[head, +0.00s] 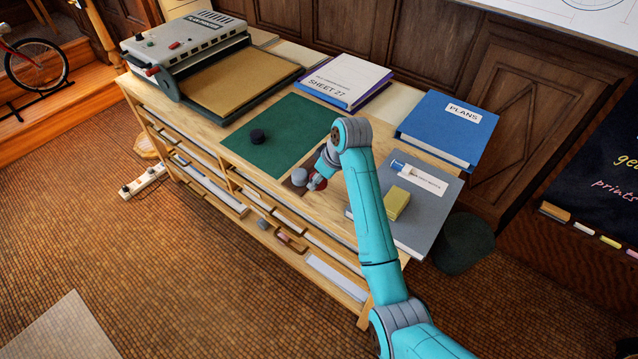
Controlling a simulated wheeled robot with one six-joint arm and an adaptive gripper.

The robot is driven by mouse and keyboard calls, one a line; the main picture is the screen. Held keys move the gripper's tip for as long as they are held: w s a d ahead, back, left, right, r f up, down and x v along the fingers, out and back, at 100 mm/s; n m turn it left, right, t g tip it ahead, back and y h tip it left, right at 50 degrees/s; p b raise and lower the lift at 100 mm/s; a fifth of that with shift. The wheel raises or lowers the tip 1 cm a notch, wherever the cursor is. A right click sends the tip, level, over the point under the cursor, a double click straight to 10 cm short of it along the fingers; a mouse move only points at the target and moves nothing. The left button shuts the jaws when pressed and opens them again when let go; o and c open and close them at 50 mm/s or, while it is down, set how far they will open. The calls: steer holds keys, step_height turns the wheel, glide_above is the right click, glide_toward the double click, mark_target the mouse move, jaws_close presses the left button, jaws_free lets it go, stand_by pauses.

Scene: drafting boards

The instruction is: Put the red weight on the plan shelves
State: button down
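A small part of a red thing, likely the red weight (320,185), shows at the table's front edge beside a dark brown pad (290,188). My arm hides most of it. My gripper (314,181) is down at the red thing, pointing at the tabletop. Its fingers are too small and covered to tell whether they are open or shut on it. The plan shelves (235,182) are the open wooden slots under the tabletop, facing front. They hold pale sheets and a few small items.
A grey round thing (299,176) is close left of my gripper. A black weight (257,136) sits on a green mat (280,125). A yellow block (396,203) and a white tube lie on a grey folder (420,225) at right. Bare floor lies in front.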

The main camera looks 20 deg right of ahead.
mark_target(320, 187)
steer(key=shift+f, duration=1.85)
steer(key=shift+c, duration=2.2)
jaws_free()
steer(key=shift+f, duration=0.1)
steer(key=v, duration=1.2)
